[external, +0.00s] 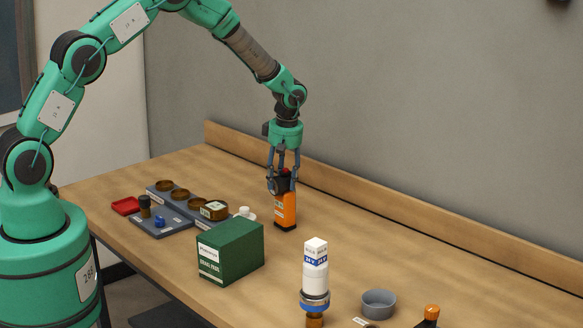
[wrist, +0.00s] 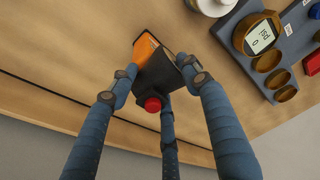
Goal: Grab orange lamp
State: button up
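The orange lamp (external: 285,209) stands upright on the wooden table, near the back ledge. It has an orange body and a black top with a red knob. My gripper (external: 284,180) points down over it, with its fingers around the black top. In the wrist view the lamp (wrist: 153,72) lies between the blue fingers of my gripper (wrist: 157,73). The fingertips are close to its sides, but I cannot tell whether they press on it. The lamp's base appears to rest on the table.
A green box (external: 231,250) stands in front of the lamp. To the left are a grey tray (external: 160,222) and a row of brown cups (external: 180,194). A white-and-blue carton (external: 315,265) and a grey bowl (external: 378,303) are at the front right. The table right of the lamp is clear.

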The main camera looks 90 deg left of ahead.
grip_shut()
jog(key=shift+r, duration=0.2)
jog(key=shift+r+b, duration=0.35)
jog(key=shift+r, duration=4.5)
